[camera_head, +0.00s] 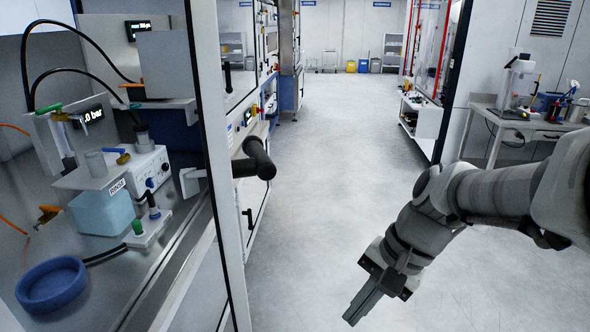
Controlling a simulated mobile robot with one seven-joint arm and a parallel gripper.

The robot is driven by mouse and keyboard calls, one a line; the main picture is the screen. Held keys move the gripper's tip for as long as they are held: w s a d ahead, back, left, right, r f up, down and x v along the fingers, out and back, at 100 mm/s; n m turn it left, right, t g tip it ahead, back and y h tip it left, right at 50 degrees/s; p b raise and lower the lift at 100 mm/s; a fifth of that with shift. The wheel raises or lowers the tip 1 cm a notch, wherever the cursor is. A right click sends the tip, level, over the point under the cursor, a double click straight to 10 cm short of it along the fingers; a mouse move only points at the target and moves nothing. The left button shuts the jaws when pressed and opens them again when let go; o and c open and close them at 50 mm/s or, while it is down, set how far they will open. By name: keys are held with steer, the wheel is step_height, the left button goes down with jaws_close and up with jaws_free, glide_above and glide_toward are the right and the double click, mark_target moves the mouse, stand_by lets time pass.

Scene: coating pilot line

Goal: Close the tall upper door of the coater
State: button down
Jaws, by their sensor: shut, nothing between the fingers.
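The tall upper door (213,130) of the coater stands open on the left, seen almost edge-on as a narrow pale panel with a dark edge. A thick black handle (257,160) sticks out to the right from it. The coater's lit interior (165,235) shows to the left of the door. My gripper (358,308) is at the lower centre right, over the floor. Its fingers are shut and empty and point down to the left. It is apart from the door and handle, with clear space between them. The door's hinge side is hard to make out.
Inside the coater are a blue bowl (51,285), a rinse container (103,210), valves and hoses. More cabinets line the left side beyond the door. A bench (485,122) with equipment stands at the right. The grey floor (325,140) in the middle is clear.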

steer(key=w+a+f+m+g+y+p, duration=0.3)
steer(key=w+a+f+m+y, duration=0.1)
steer(key=w+m, duration=0.25)
steer(key=s+a+f+p, duration=0.1)
steer(key=s+a+f, duration=0.3)
steer(key=a, duration=0.6)
steer(key=shift+a+f+m, duration=0.2)
steer(key=shift+f+m, duration=0.15)
steer(key=shift+f, duration=1)
